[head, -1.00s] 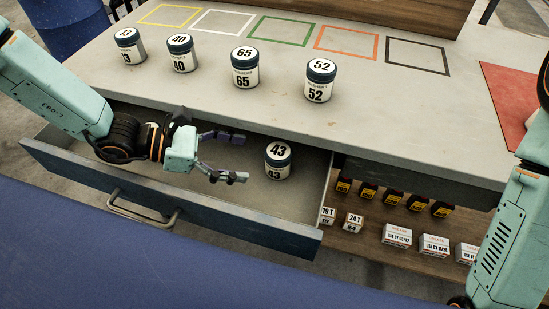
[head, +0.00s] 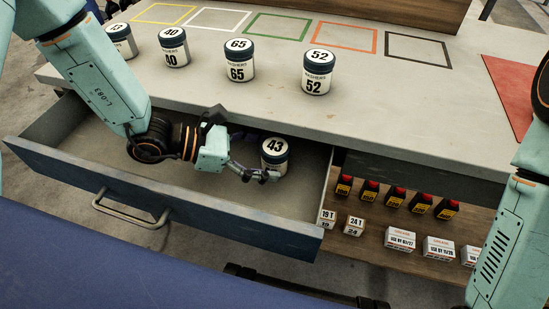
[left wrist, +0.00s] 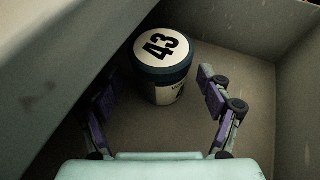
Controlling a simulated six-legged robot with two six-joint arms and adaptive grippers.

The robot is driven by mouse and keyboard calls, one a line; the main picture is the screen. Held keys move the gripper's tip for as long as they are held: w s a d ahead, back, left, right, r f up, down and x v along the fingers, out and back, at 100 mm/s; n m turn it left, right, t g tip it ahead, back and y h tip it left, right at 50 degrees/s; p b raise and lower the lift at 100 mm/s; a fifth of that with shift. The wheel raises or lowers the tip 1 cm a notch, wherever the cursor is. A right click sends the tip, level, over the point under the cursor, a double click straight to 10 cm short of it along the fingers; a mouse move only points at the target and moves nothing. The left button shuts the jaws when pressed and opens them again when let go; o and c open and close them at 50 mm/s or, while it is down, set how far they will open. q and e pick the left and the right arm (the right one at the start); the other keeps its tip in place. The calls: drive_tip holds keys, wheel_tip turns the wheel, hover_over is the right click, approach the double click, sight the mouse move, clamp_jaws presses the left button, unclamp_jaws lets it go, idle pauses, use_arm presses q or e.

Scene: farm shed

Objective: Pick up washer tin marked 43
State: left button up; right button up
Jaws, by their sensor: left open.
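The washer tin marked 43 (head: 275,151) stands upright inside the open drawer (head: 150,190), with a dark lid rim and white top. My left gripper (head: 255,160) is in the drawer beside the tin, on its left side in the head view. In the left wrist view the tin (left wrist: 163,60) stands ahead of and partly between the open fingers of the left gripper (left wrist: 155,105). The fingers are apart from each other, and I cannot tell whether either touches the tin. My right gripper is out of view; only part of my right arm shows.
Tins marked 40 (head: 174,48), 65 (head: 239,61) and 52 (head: 317,72) stand on the bench top (head: 400,115), with another partly hidden at left. The bench edge overhangs the drawer's back. A lower shelf (head: 375,238) holds dark bottles and small boxes.

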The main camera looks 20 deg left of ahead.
use_arm(q)
drive_tip(key=shift+s+d+r, duration=0.15)
drive_tip(key=shift+d, duration=0.05)
drive_tip(key=shift+a, duration=0.1)
drive_tip(key=c, duration=1.3)
